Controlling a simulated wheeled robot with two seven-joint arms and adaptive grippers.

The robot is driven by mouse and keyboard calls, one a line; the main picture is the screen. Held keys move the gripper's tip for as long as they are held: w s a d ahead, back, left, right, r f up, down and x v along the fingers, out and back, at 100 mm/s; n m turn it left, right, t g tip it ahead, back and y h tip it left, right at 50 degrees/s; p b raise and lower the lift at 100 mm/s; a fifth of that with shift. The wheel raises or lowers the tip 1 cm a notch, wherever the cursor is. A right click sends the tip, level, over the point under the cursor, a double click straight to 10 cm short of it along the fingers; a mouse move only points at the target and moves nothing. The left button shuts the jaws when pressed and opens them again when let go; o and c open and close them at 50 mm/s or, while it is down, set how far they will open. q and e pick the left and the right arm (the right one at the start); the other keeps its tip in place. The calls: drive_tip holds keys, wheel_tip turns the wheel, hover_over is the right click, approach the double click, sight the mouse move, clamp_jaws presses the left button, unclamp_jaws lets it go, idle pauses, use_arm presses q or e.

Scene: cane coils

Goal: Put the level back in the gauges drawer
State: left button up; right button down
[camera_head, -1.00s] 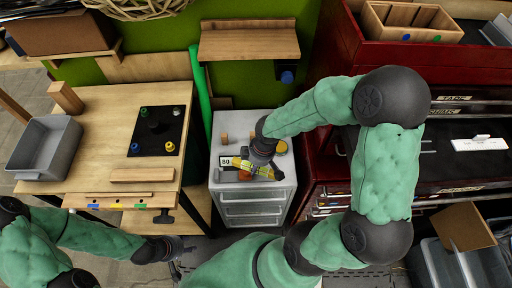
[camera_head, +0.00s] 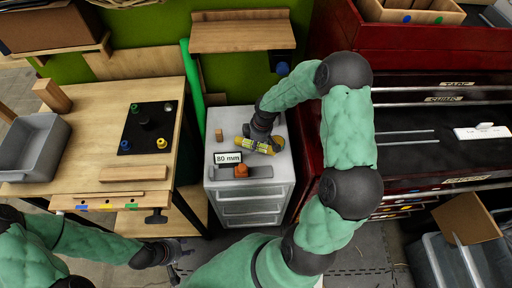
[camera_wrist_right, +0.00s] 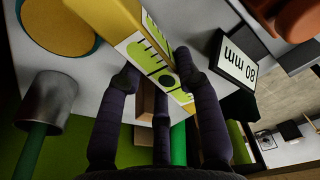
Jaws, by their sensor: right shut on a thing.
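The level is a yellow bar with a green-marked vial face (camera_wrist_right: 150,48). It also shows in the head view (camera_head: 266,148), over the top of the small grey cabinet (camera_head: 213,197). My right gripper (camera_head: 256,138) is shut on the level, its fingers on both sides of it in the right wrist view (camera_wrist_right: 158,75). An open drawer (camera_head: 440,152) with a dark interior juts from the red tool cabinet at the right; its front label is too small to read surely. My left gripper (camera_head: 180,260) is open and empty, low beside the workbench.
An "80 mm" display (camera_head: 228,157) and a block with an orange part (camera_head: 241,170) stand on the grey cabinet. A white piece (camera_head: 482,132) and thin rods lie in the open drawer. A grey bin (camera_head: 35,142) sits on the workbench (camera_head: 95,110). Shelf (camera_head: 238,35) behind.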

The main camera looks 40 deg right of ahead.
drive_tip(key=shift+f+b, duration=0.75)
drive_tip(key=shift+f, duration=0.85)
drive_tip(key=shift+f, duration=0.15)
drive_tip(key=c, duration=0.9)
unclamp_jaws()
drive_tip(key=shift+o, duration=0.2)
